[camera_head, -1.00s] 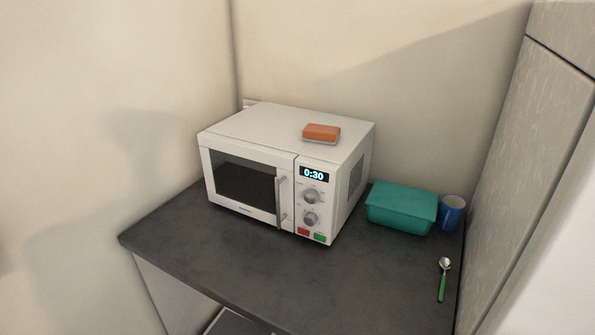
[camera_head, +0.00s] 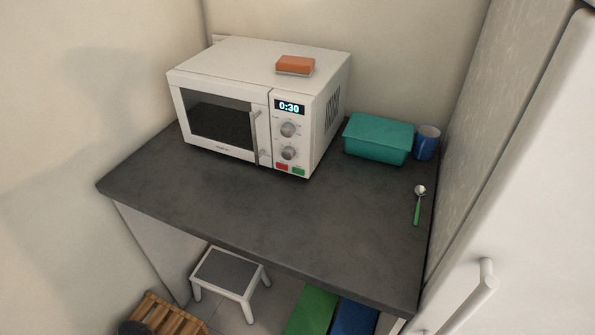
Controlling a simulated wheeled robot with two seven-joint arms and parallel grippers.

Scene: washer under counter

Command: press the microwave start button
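The white microwave (camera_head: 228,106) stands at the back of the dark counter, with its door shut. Its display (camera_head: 289,107) reads 0:30. Two round knobs sit below the display. At the bottom of the panel are a red button (camera_head: 282,166) and a green button (camera_head: 298,171) side by side; their labels are too small to read. Neither of my grippers shows in the head view.
An orange sponge (camera_head: 295,65) lies on the microwave. A teal box (camera_head: 379,139), a blue mug (camera_head: 426,142) and a green-handled spoon (camera_head: 417,205) are on the counter (camera_head: 230,215) to the right. The counter's front is clear. A stool (camera_head: 231,272) and a wooden crate (camera_head: 165,315) stand below.

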